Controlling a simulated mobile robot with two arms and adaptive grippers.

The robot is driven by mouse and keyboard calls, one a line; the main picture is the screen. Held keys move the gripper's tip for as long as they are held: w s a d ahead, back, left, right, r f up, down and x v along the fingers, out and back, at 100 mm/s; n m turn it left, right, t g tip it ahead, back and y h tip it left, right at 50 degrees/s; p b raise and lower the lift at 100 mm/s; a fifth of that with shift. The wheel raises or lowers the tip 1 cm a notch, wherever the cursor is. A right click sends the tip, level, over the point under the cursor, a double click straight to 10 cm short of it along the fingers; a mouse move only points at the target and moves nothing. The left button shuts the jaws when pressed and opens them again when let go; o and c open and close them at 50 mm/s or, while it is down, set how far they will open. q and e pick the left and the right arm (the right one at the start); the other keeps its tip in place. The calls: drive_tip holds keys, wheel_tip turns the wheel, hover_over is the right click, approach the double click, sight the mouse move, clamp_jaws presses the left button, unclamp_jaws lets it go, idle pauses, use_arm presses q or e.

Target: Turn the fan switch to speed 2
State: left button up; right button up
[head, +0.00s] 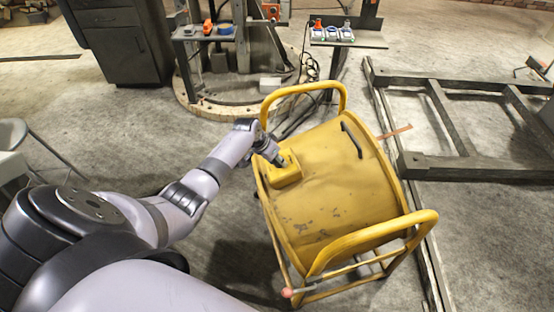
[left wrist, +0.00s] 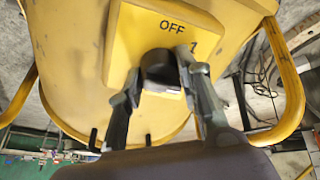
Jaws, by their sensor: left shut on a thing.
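The yellow drum fan (head: 335,195) stands on the floor in its tubular frame. Its raised yellow switch box (head: 287,176) is on the side towards my left arm. In the left wrist view the box face shows the marks "OFF" and "1"; no "2" is visible. The dark round switch knob (left wrist: 158,66) sits on that face. My left gripper (head: 277,160) reaches the box, and its fingers are shut on the knob from both sides. Which mark the knob points at cannot be told, as fingers and glare hide part of it. My right gripper is not in view.
Yellow tube handles (head: 375,240) rise at both ends of the fan. A dark metal frame (head: 465,165) lies on the floor at the right. A small table with coloured sockets (head: 335,35) stands behind. A grey chair (head: 15,140) is at the left edge.

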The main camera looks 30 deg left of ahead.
use_arm(q)
drive_tip(key=o, duration=1.1)
drive_tip(key=v, duration=1.2)
drive_tip(key=shift+s, duration=0.1)
